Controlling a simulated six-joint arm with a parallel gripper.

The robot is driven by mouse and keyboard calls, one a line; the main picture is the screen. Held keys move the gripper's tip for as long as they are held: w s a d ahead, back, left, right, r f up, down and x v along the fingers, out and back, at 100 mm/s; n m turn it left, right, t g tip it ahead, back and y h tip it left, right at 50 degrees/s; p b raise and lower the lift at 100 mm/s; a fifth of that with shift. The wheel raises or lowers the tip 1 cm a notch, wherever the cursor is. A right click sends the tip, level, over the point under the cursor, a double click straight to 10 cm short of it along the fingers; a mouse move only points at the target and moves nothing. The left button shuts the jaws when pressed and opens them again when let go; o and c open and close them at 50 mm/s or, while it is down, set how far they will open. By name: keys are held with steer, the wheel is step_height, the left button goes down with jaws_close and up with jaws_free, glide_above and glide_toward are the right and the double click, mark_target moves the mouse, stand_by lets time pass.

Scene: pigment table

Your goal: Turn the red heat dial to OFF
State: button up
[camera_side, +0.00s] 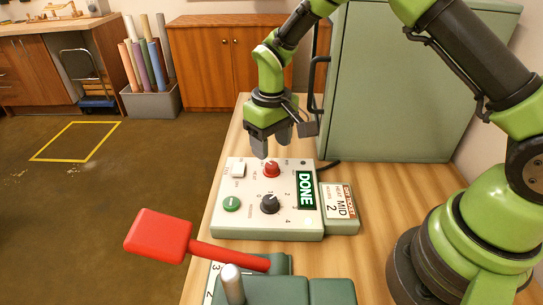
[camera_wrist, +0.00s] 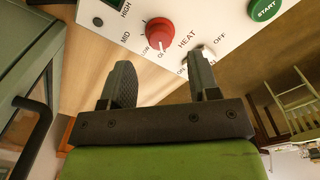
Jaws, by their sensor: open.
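The red heat dial (camera_side: 271,169) is a round knob on the top face of a pale control box (camera_side: 262,230). In the wrist view the dial (camera_wrist: 160,33) has HIGH, MID and lower labels around it and HEAT printed beside it. A side module (camera_side: 339,203) reads HEAT MID and 2. My gripper (camera_side: 271,145) is open and empty, just above and behind the dial, apart from it. In the wrist view its two fingers (camera_wrist: 163,80) are spread, with the dial beyond their tips.
A white ON/OFF switch (camera_side: 238,170), a green button (camera_side: 231,204), a black dial (camera_side: 270,204) and a DONE display (camera_side: 306,190) share the box. A red-ended lever (camera_side: 160,236) crosses in front. A green cabinet (camera_side: 400,85) stands behind right.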

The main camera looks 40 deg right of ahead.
step_height(320, 180, up, 5)
stand_by(0.4)
step_height(320, 180, up, 13)
steer(key=m+t+y, duration=0.1)
steer(key=m+t, duration=0.1)
steer(key=t, duration=0.1)
glide_above(272, 165)
steer(key=s+d, duration=0.1)
steer(key=s, duration=0.7)
steer(key=s+r+m+t+y, duration=0.1)
steer(key=s+r+t, duration=0.3)
steer(key=s, duration=1)
steer(key=shift+d+m, duration=0.15)
steer(key=shift+m, duration=0.45)
